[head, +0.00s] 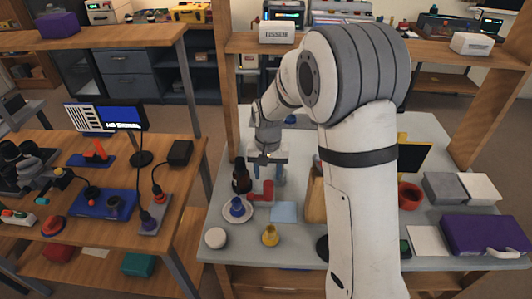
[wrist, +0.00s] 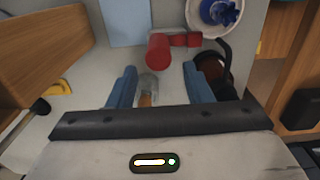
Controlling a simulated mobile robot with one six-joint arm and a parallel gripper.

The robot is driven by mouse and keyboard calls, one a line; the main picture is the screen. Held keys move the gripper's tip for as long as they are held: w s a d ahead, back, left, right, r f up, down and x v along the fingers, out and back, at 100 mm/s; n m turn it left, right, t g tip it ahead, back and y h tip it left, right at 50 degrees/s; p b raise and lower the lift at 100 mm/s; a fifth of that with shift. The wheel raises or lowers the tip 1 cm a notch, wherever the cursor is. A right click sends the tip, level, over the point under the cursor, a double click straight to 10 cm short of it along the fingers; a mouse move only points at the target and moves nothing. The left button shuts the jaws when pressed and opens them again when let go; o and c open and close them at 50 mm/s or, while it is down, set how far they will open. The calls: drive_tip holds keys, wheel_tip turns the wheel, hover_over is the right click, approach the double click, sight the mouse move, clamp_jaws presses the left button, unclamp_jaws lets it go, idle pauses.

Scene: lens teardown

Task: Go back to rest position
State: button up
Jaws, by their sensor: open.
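My gripper (head: 267,178) is over the grey table (head: 222,262) in the head view, pointing down. In the wrist view its two blue fingers (wrist: 160,85) are spread apart. A small clear piece with an orange-brown part (wrist: 148,88) shows between the fingers. I cannot tell how far below them it is, and nothing is visibly gripped. A red cylindrical part (head: 267,190) lies just in front of my gripper; it also shows ahead of the fingertips in the wrist view (wrist: 158,52).
A white saucer (head: 226,212) holds a blue part. A light blue sheet (head: 284,212), a yellow part (head: 270,237) and a white round part (head: 216,238) are nearby. A purple box (head: 485,235) is at the right. My arm hides the table's middle. Wooden posts flank the table.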

drive_tip(key=s+d+r+t, duration=0.2)
drive_tip(key=s+d+r, duration=0.5)
drive_tip(key=s+r, duration=0.4)
drive_tip(key=s+d+r, duration=0.1)
drive_tip(key=s+d, duration=0.1)
drive_tip(key=s, duration=0.4)
drive_tip(key=s+d+r+n, duration=0.1)
drive_tip(key=s+d+r, duration=0.1)
drive_tip(key=s, duration=0.4)
drive_tip(key=shift+s+t, duration=0.25)
drive_tip(key=shift+t, duration=0.15)
